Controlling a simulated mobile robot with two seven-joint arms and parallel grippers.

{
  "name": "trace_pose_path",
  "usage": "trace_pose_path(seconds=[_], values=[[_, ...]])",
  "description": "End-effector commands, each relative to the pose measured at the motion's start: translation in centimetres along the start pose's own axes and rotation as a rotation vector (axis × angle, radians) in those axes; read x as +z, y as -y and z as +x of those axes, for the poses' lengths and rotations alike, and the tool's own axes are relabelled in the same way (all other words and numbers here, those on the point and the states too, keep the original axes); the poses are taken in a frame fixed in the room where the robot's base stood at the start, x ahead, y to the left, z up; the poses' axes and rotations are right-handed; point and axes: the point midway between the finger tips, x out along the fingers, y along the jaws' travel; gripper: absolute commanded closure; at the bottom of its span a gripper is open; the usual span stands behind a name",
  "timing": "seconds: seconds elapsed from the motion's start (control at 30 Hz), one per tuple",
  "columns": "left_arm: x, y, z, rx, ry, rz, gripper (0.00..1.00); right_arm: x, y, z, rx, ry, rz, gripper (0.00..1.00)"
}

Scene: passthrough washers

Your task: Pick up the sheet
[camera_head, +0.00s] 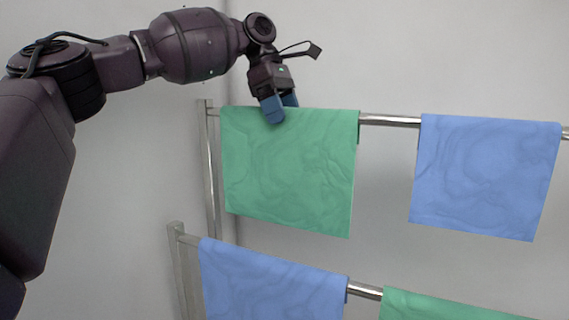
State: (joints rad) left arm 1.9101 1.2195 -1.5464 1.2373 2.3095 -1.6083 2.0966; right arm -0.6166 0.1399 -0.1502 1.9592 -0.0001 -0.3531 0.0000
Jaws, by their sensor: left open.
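A green sheet (288,175) hangs folded over the upper rail at the left. A blue sheet (485,178) hangs over the same rail at the right. A second blue sheet (270,285) hangs over the lower rail at the left, and another green sheet (440,306) hangs to its right, cut off by the frame's bottom edge. My left gripper (281,108) is open at the top edge of the upper green sheet, with its blue fingertips pointing down. One fingertip is in front of the sheet; the other is partly hidden behind it. My right gripper is not in view.
A metal rack carries the upper rail (390,121) and lower rail (364,291). Its posts (209,170) stand at the left. Bare rail shows between the sheets. A plain pale wall (420,50) lies behind, and the space above the rack at the right is clear.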

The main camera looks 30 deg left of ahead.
Motion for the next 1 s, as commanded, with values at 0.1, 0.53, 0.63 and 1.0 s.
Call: trace_pose_path(seconds=[0.1,0.53,0.63,1.0], values=[[-0.03,0.02,0.75,0.000,0.000,-0.001,0.30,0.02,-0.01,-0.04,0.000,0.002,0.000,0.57],[-0.02,0.01,0.89,0.001,0.000,-0.001,0.57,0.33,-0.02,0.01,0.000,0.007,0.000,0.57],[-0.02,0.01,0.89,0.001,0.000,-0.001,0.73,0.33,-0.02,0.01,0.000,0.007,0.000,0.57],[0.01,0.01,0.85,0.001,0.000,0.000,0.96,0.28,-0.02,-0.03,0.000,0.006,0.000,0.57]])
